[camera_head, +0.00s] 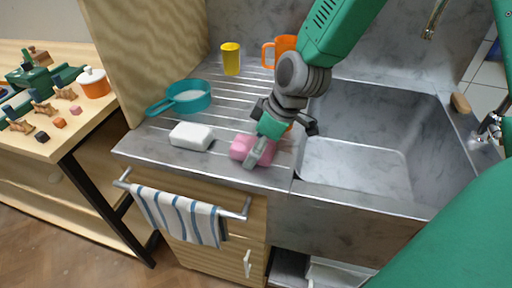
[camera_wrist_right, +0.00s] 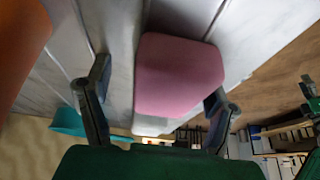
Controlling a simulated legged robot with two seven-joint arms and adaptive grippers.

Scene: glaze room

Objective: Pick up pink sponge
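The pink sponge (camera_head: 242,146) lies on the ribbed metal drainboard near its front edge, left of the sink. My right gripper (camera_head: 276,136) is low over the drainboard at the sponge, with one finger in front of part of it. In the right wrist view the pink sponge (camera_wrist_right: 180,75) shows between the two spread fingers of my right gripper (camera_wrist_right: 158,92). There is a clear gap to the left finger; the right finger is close to the sponge's edge, and contact cannot be told. My left gripper is not in view.
A white block (camera_head: 191,136) lies left of the sponge, with a teal pan (camera_head: 188,98) behind it. A yellow cup (camera_head: 230,58) and an orange mug (camera_head: 285,45) stand at the back. The empty sink (camera_head: 360,165) is on the right. A striped towel (camera_head: 180,215) hangs in front.

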